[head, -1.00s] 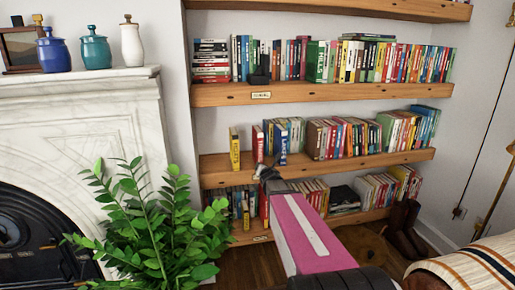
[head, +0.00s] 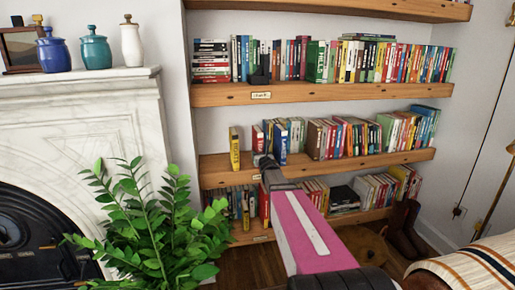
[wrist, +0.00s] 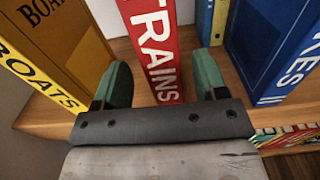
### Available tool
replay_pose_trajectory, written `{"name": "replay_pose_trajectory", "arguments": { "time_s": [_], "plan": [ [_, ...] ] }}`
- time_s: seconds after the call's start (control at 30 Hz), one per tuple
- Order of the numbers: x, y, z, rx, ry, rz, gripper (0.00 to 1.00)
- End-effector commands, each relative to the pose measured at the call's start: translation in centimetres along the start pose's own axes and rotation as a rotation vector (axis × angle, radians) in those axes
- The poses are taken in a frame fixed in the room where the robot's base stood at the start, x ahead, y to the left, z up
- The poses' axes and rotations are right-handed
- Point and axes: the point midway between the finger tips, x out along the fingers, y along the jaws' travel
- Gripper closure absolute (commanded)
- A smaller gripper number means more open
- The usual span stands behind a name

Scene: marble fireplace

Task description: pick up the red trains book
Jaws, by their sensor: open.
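The red trains book (wrist: 158,45) stands upright on the middle shelf, its spine lettered "TRAINS". In the head view the same red book (head: 257,138) shows above my gripper (head: 264,162), which hides its lower part. In the wrist view my gripper (wrist: 160,80) is open. One green fingertip is on each side of the book's spine, with visible gaps, so it is not clamped.
A yellow "BOATS" book (wrist: 45,65) stands left of the red book, and a blue book (wrist: 275,45) stands to the right. The wooden shelf (head: 330,163) holds more books farther right. A leafy plant (head: 150,225) stands at lower left.

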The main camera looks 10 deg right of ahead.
Motion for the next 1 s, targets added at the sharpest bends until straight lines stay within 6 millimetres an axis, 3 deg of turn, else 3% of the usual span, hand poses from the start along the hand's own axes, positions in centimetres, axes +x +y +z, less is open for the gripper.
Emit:
{"name": "replay_pose_trajectory", "arguments": {
  "time_s": [0.3, 0.57, 0.77, 1.0],
  "plan": [
    [4.4, -0.3, -0.1, 0.001, 0.0, 0.0, 0.34],
    [4.5, -0.3, 0.0, 0.001, 0.0, 0.0, 0.34],
    [4.5, -0.3, 0.0, 0.001, 0.0, 0.0, 0.99],
    [4.5, -0.2, 0.1, 0.001, -0.002, 0.001, 1.0]
  ]
}}
